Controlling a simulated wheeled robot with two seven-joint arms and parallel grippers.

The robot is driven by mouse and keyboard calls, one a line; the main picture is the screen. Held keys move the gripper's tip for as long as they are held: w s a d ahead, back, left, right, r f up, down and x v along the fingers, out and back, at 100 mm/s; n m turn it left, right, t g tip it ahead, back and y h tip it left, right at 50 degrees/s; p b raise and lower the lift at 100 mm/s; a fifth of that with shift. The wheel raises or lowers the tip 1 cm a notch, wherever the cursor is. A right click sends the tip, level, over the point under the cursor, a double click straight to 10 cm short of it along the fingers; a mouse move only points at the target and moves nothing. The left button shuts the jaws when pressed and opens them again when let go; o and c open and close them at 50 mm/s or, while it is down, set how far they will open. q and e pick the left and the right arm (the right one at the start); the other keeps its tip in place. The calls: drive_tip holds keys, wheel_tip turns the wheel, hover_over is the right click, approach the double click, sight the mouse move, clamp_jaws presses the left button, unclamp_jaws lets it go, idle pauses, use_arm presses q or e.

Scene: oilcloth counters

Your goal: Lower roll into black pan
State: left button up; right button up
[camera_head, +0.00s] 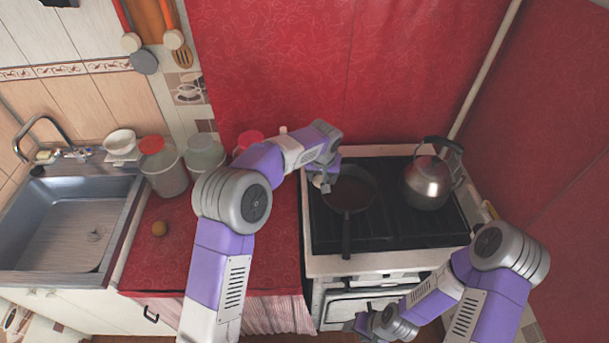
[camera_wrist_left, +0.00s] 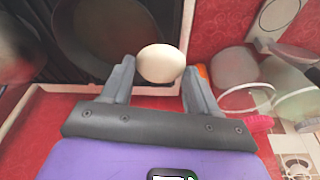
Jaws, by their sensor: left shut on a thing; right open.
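The black pan (camera_head: 352,192) sits on the left part of the stove, its handle pointing to the front. It also shows in the left wrist view (camera_wrist_left: 95,35). My left gripper (camera_head: 323,182) is at the pan's left rim. It is shut on the roll (camera_wrist_left: 161,63), a pale, rounded thing between the two fingers in the left wrist view. There the roll overlaps the pan's edge; its height above the pan is hard to tell. In the head view the gripper mostly hides the roll. My right gripper (camera_head: 372,324) is open and low, in front of the stove.
A metal kettle (camera_head: 428,182) stands right of the pan on the stove (camera_head: 400,225). Lidded jars (camera_head: 164,170) stand along the wall to the left.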

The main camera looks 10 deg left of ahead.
use_arm(q)
drive_tip(key=w+d+r+p, duration=0.1)
drive_tip(key=w+d+p, duration=0.4)
drive_tip(key=d+p, duration=0.3)
drive_tip(key=shift+w+d+p, duration=0.2)
drive_tip(key=shift+w+p, duration=0.2)
drive_tip(key=shift+p, duration=0.05)
use_arm(e)
wheel_tip(320, 180, up, 10)
use_arm(q)
drive_tip(key=shift+f, duration=0.1)
use_arm(e)
drive_tip(key=shift+f, duration=0.15)
use_arm(q)
drive_tip(key=b, duration=0.5)
hover_over(347, 193)
drive_tip(key=shift+s+f, duration=0.25)
drive_tip(key=shift+f, duration=1.6)
drive_tip(key=shift+s+f, duration=0.2)
drive_tip(key=shift+f, duration=1.6)
use_arm(e)
drive_tip(key=shift+f, duration=2.6)
use_arm(q)
drive_tip(key=shift+f+b, duration=2.1)
drive_tip(key=shift+f, duration=0.4)
use_arm(e)
drive_tip(key=shift+f, duration=1.95)
use_arm(q)
drive_tip(key=o, duration=1.1)
drive_tip(key=shift+o, duration=0.2)
